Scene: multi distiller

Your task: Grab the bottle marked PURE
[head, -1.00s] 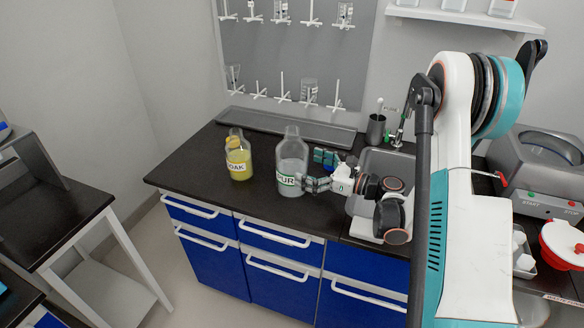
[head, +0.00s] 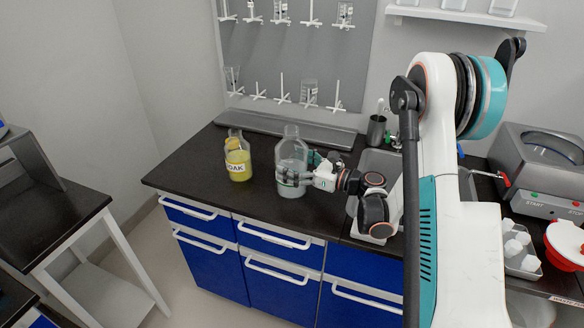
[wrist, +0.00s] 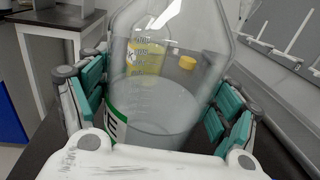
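The PURE bottle (head: 292,149) is clear, with a narrow neck and clear liquid, and stands upright on the black counter. My gripper (head: 300,171) reaches it from the right, with one finger across its front, covering most of the label. In the wrist view the bottle (wrist: 160,85) fills the middle, and a green-edged label ending in E shows at its lower left. My gripper (wrist: 160,100) has its green-padded fingers open on both sides of the bottle, close to the glass. Whether the pads touch it is hard to tell.
A yellow bottle marked OAK (head: 238,160) stands just left on the same counter (head: 215,142); it shows through the glass in the wrist view. A grey tray (head: 270,127) and pegboard (head: 295,75) are behind.

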